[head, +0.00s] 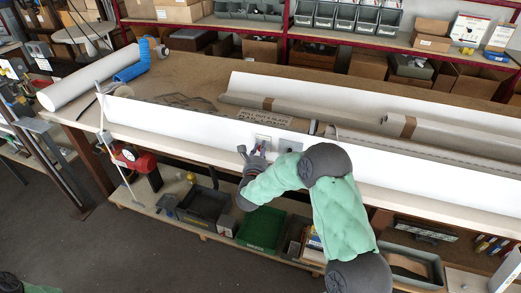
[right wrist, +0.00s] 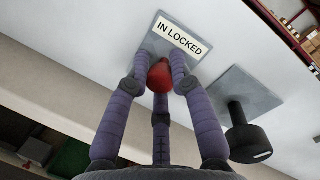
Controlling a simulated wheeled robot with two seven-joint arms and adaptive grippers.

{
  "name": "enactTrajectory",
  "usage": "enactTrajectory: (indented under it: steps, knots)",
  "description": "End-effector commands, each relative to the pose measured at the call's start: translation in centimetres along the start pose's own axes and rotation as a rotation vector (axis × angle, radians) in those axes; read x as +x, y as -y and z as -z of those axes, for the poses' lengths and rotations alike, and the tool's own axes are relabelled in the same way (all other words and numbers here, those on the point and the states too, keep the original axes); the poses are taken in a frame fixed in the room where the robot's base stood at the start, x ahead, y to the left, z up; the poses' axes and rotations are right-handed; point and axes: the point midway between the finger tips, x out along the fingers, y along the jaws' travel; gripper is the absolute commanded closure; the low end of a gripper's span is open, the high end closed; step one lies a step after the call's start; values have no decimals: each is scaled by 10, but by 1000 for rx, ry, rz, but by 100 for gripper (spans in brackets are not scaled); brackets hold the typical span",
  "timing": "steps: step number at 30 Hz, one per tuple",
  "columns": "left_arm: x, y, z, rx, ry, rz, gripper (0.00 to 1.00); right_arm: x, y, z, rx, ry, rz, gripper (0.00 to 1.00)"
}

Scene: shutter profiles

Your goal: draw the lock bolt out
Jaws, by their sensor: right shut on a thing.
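The lock bolt's red knob (right wrist: 159,76) stands out from a grey plate on the white profile (head: 200,119). A label reading "IN LOCKED" (right wrist: 180,33) is on that plate in the right wrist view. My right gripper (right wrist: 161,66) has its purple fingers closed around the red knob, close to the plate. In the head view my right gripper (head: 252,157) is at the profile's front face, and its fingers mostly hide the knob. The bolt's shaft is hidden. My left gripper is not in view.
A black knob (right wrist: 247,138) on a second grey plate (right wrist: 240,92) is right of the red knob. The profile stands along the front of the workbench (head: 195,75). Wrapped long profiles (head: 330,104) lie behind it. A green bin (head: 262,229) sits on the shelf below.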

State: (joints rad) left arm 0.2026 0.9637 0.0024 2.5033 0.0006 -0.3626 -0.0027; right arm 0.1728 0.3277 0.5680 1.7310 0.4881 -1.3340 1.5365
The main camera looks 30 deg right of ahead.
Motion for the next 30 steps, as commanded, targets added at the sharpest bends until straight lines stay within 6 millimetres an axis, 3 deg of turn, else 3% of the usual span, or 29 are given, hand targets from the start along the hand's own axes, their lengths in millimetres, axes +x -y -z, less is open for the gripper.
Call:
enactTrajectory:
  steps: [9,17,18,20,30]
  knots:
    - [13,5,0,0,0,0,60,-25,-4,-3,0,1,-1,100]
    - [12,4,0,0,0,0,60,-26,-4,-3,-2,0,-4,100]
    - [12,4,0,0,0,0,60,-26,-4,-3,-2,0,-5,66]
    - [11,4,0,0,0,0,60,-26,-4,-3,-2,0,-5,52]
    - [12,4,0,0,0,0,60,-26,-3,-4,-1,0,-2,52]
